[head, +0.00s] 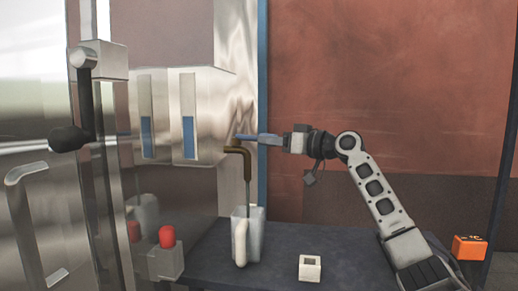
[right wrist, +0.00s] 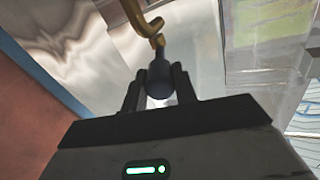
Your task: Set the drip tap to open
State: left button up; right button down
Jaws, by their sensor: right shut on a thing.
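The drip tap (head: 246,160) is a brown, bent pipe on the front of the steel machine, with its outlet pointing down. A bluish lever (head: 256,138) extends to the right at its top. My right gripper (head: 279,140) reaches in from the right at lever height. In the right wrist view the brass tap (right wrist: 146,22) is at the top, and my right gripper (right wrist: 160,84) is shut on the dark rounded lever end (right wrist: 158,78) between its two fingers. A thin dark line runs from the outlet down to the jug; I cannot tell what it is. My left gripper is out of view.
A pale translucent jug (head: 255,238) stands under the tap on a dark table (head: 285,236). A small white square holder (head: 310,268) stands to its right. A red button (head: 167,237) on a grey box is at left. An orange box (head: 469,247) is at far right.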

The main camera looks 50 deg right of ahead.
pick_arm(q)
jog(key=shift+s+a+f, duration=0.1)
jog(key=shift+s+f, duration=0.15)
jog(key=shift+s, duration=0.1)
pick_arm(e)
jog(key=shift+w+d+f+n+y, duration=0.15)
jog(key=shift+d+n+y, duration=0.15)
jog(key=shift+y, duration=0.2)
jog(key=c, duration=1.4)
grip_release()
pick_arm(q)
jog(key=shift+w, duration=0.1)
pick_arm(e)
jog(key=shift+o, duration=0.2)
